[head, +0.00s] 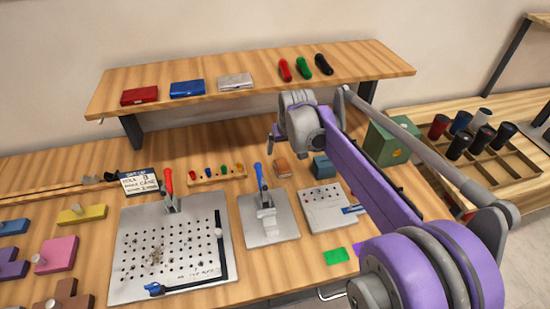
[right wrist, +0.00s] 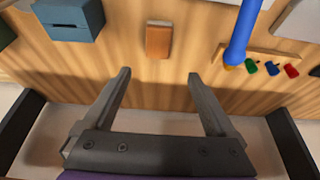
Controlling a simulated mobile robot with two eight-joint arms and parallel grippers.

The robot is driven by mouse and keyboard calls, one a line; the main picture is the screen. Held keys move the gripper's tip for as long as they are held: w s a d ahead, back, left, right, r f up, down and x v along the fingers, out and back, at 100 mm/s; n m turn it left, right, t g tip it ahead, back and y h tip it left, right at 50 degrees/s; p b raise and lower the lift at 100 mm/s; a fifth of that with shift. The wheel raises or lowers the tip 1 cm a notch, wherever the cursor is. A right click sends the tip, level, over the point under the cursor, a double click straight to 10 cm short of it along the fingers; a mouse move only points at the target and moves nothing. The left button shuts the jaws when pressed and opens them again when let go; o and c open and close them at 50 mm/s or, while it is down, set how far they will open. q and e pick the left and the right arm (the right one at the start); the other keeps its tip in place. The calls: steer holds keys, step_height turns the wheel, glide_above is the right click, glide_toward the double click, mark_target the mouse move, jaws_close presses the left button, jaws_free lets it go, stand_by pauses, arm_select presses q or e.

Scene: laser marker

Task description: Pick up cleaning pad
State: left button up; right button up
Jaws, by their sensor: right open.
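The cleaning pad appears to be the small orange-brown block (head: 282,168) with a pale edge, lying on the bench behind the middle clamp plate. It also shows in the right wrist view (right wrist: 158,41), at top centre, ahead of the fingers. My right gripper (head: 273,138) is above the back of the bench, near the block; its fingers are mostly hidden by the wrist in the head view. My left gripper is not in view.
A blue box (head: 322,166) stands right of the block. A rack of coloured pegs (head: 217,174) and a clamp with an upright blue handle (head: 261,176) are to its left and front. A shelf (head: 250,80) runs behind. A green box (head: 388,143) stands further right.

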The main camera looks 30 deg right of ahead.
glide_above(282, 162)
steer(key=s+a, duration=0.1)
steer(key=s, duration=0.1)
steer(key=f, duration=0.4)
steer(key=shift+s+f, duration=0.1)
steer(key=shift+s, duration=0.1)
steer(key=shift+x, duration=3)
steer(key=shift+d, duration=0.1)
jaws_close()
step_height(282, 162, up, 10)
steer(key=c, duration=0.7)
jaws_free()
steer(key=c, duration=0.6)
